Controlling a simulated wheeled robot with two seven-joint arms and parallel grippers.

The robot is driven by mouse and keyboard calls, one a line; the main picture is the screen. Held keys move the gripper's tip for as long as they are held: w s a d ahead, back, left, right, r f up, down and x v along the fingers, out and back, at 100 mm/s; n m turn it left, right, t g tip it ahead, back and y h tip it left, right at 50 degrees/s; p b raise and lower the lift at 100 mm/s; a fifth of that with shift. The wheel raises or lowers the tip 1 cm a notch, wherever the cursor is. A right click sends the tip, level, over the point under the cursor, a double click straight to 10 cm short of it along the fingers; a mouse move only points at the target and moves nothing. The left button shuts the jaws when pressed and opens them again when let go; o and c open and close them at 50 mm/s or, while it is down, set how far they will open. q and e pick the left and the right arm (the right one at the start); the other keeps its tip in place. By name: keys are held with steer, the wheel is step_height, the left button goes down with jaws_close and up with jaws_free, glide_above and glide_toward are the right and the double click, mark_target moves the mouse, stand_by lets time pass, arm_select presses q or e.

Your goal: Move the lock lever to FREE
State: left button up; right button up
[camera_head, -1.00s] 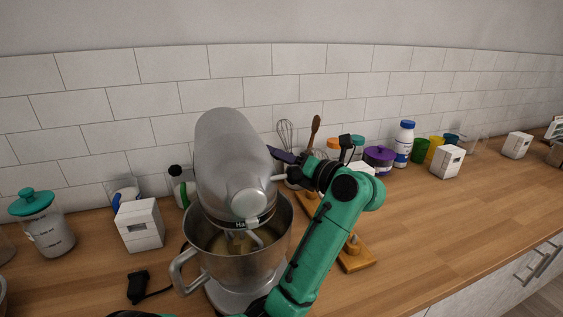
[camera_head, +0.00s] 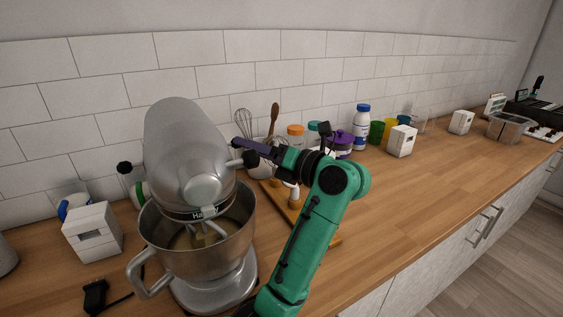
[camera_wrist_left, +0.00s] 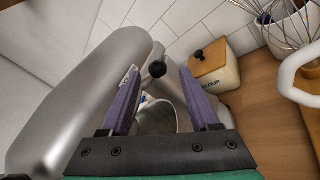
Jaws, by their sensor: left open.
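The silver stand mixer (camera_head: 185,150) stands on the counter, its head above the steel bowl (camera_head: 195,235). The lock lever (camera_head: 250,158), a short rod with a black ball knob, sticks out from the mixer's right side. My left gripper (camera_head: 240,147) has long purple fingers and is open beside the mixer head, close to the lever. In the left wrist view the black knob (camera_wrist_left: 157,69) shows between the two spread fingers, with visible gaps on both sides. A small white label (camera_wrist_left: 128,76) is partly hidden by a finger. My right gripper is not in view.
A wooden board (camera_head: 280,200) lies behind my left arm. A crock with whisk and spoon (camera_head: 262,165), jars, a white bottle (camera_head: 361,128) and coloured cups stand along the wall. White boxes (camera_head: 93,232) stand on the counter. The counter's right front is clear.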

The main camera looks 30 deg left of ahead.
arm_select(q)
steer(key=d+b, duration=0.2)
steer(key=d, duration=0.7)
steer(key=shift+d, duration=0.3)
